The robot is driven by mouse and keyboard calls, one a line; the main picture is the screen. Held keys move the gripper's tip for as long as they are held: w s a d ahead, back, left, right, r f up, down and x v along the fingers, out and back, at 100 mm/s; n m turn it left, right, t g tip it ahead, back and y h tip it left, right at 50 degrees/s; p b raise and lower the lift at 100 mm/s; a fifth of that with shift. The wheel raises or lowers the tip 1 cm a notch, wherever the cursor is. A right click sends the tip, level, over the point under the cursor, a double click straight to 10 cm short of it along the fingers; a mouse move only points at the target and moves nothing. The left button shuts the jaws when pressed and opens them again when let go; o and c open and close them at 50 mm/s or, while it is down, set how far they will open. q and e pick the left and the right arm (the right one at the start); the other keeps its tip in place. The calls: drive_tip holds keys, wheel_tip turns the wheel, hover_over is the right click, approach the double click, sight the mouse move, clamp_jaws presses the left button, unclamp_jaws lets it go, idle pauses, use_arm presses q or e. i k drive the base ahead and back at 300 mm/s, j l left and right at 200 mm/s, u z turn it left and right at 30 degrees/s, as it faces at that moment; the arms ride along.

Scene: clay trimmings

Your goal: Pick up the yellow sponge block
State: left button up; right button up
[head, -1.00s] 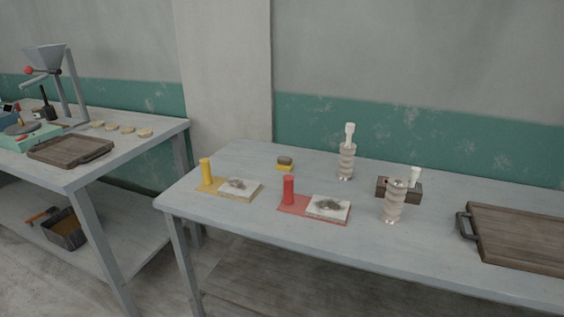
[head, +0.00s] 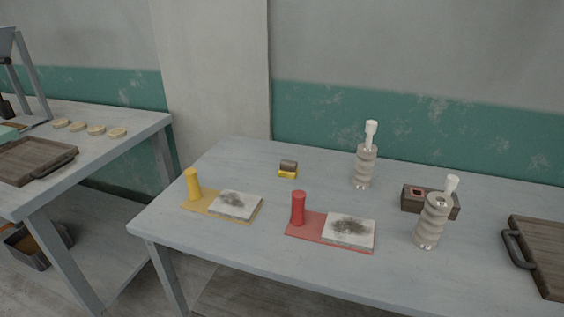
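The yellow sponge block (head: 287,174) is small, with a dark grey-brown upper part and a yellow lower part. It lies on the grey table (head: 330,276) toward the back, left of the middle, behind the yellow and red mats. Nothing touches it or covers it from this view. Neither of my grippers shows in the head view.
In front of the sponge lie a yellow mat (head: 195,207) with a yellow cylinder (head: 193,185) and a red mat (head: 305,230) with a red cylinder (head: 298,208). Two ribbed bottles (head: 364,168) (head: 430,222), a dark block (head: 412,200) and a wooden tray (head: 545,258) stand right.

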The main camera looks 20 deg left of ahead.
sight(288, 168)
drive_tip(key=i+j, duration=0.45)
drive_tip(key=j+u, duration=0.95)
drive_tip(key=j, duration=0.25)
